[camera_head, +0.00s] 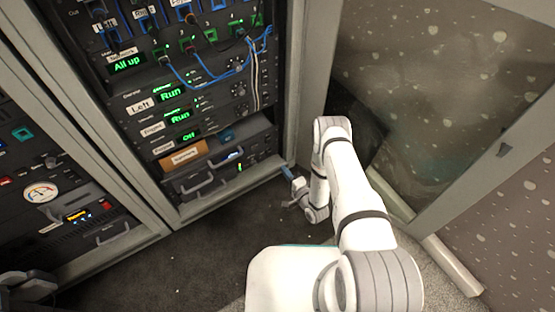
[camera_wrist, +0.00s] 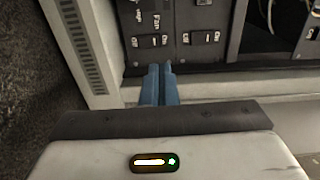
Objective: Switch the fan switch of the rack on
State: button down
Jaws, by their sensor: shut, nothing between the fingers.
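The rack (camera_head: 140,110) stands open-fronted at the upper left in the head view. In the wrist view its dark lower panel (camera_wrist: 175,58) carries a small rocker switch under a white label that seems to read Fan, the fan switch (camera_wrist: 154,41). Small On and Off marks sit by it; which way it is tipped is too small to tell. My gripper (camera_head: 284,171) is at the rack's lower right corner. Its blue fingers (camera_wrist: 160,72) are together and empty, with tips just below the fan switch in the wrist view. I see no clear contact.
Another labelled rocker switch (camera_wrist: 201,38) sits right of the fan switch. A green display (camera_head: 189,136) on the rack reads Off. Blue cables (camera_head: 205,78) hang across the rack's upper part. A second rack (camera_head: 50,200) stands left. Dark floor (camera_head: 190,260) in front is clear.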

jog(key=p+v, duration=0.1)
jog(key=v, duration=0.3)
jog(key=shift+s+d+r, duration=0.1)
jog(key=shift+s+r, duration=0.05)
jog(key=shift+r, duration=0.05)
jog(key=shift+s, duration=0.1)
